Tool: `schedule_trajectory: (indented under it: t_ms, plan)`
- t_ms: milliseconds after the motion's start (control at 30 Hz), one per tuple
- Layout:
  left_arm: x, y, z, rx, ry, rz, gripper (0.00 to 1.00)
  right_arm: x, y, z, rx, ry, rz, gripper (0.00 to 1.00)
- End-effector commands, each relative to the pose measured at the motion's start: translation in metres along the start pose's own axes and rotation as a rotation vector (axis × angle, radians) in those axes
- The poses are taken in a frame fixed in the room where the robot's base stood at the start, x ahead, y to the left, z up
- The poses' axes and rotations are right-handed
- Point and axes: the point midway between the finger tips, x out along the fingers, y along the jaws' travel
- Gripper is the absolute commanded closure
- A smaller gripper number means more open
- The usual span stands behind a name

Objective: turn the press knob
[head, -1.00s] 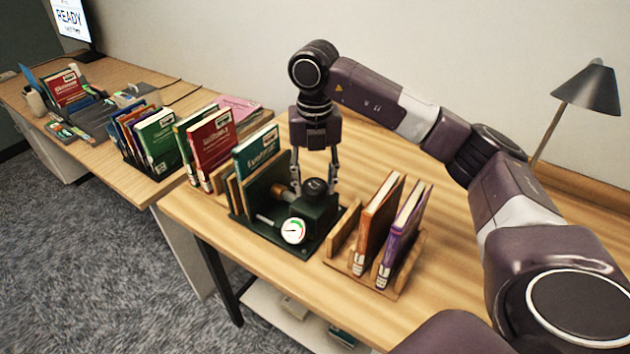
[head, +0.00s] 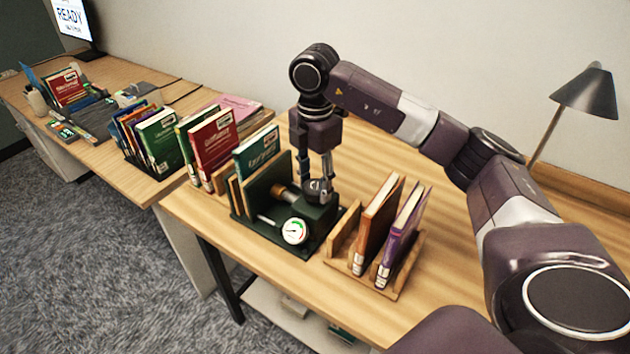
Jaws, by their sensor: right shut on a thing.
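The press (head: 298,236) is a dark green device on the wooden table, with a round white gauge (head: 295,231) on its front. Its dark knob (head: 318,187) stands on top of the body. My right gripper (head: 318,184) points down over the press, its fingers shut on the knob and partly hiding it. My left gripper is not in view.
A wooden rack (head: 396,273) with an orange and a purple book stands just right of the press. A red book (head: 214,141) and other books stand to its left. A lamp (head: 588,92) is at the back right. The table behind the rack is clear.

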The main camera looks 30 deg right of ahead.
Motion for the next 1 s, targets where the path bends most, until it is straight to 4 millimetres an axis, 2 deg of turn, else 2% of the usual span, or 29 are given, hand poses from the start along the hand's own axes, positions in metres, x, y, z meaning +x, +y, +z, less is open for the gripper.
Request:
schedule_trajectory:
  t_ms: [33,400,1000]
  plan:
    - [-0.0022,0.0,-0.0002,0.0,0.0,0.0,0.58,-0.0061,0.0033,0.0028,0.046,-0.004,0.016,0.84]
    - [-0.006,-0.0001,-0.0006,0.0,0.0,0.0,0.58,-0.006,0.0033,0.0031,0.271,-0.002,0.016,0.84]
    - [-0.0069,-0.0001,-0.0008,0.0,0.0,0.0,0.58,-0.0056,0.0032,0.0033,0.342,-0.002,0.016,0.84]
